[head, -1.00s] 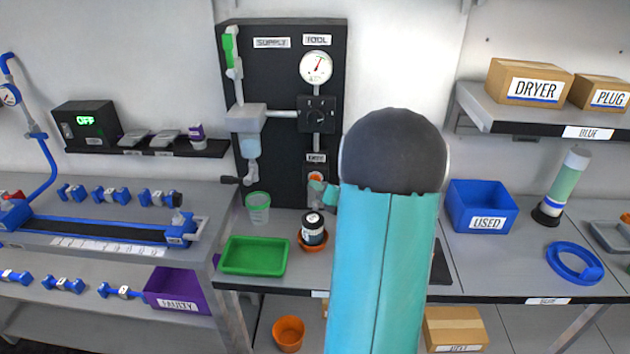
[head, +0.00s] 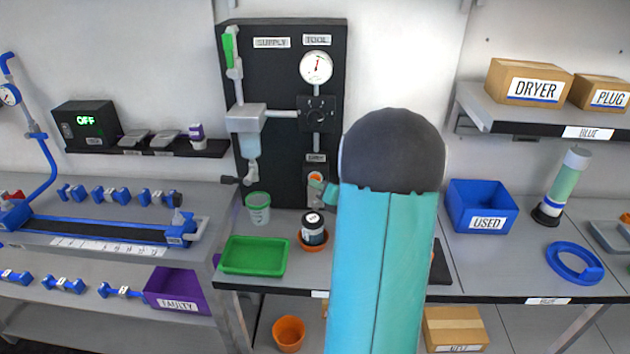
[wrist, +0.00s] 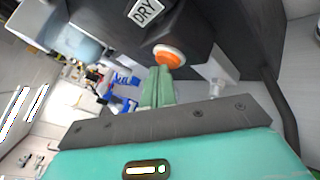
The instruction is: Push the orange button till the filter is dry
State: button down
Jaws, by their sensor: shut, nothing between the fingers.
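The orange button (head: 316,177) sits low on the black panel (head: 283,60), under a small label. In the wrist view the button (wrist: 168,57) is round, below a "DRY" label (wrist: 145,11). My gripper (head: 322,190) is shut and empty, its green fingertips right at the button in the wrist view (wrist: 160,70). I cannot tell whether they touch or press it. A filter with a clear, pale bowl (head: 250,147) hangs at the panel's left, under a grey block. Its wetness is too small to tell. My teal arm hides the area right of the panel.
A gauge (head: 316,67) and a black dial (head: 318,114) are above the button. A clear green-rimmed cup (head: 258,208), a green tray (head: 230,268) and a dark jar (head: 313,230) in an orange dish stand on the bench below. A blue bin (head: 460,228) stands at right.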

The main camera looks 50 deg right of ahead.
jog(key=shift+s+a, duration=0.45)
jog(key=shift+a, duration=0.1)
jog(key=shift+s+a, duration=0.8)
jog(key=shift+a, duration=0.2)
jog(key=shift+s+a, duration=0.75)
jog(key=shift+a, duration=0.2)
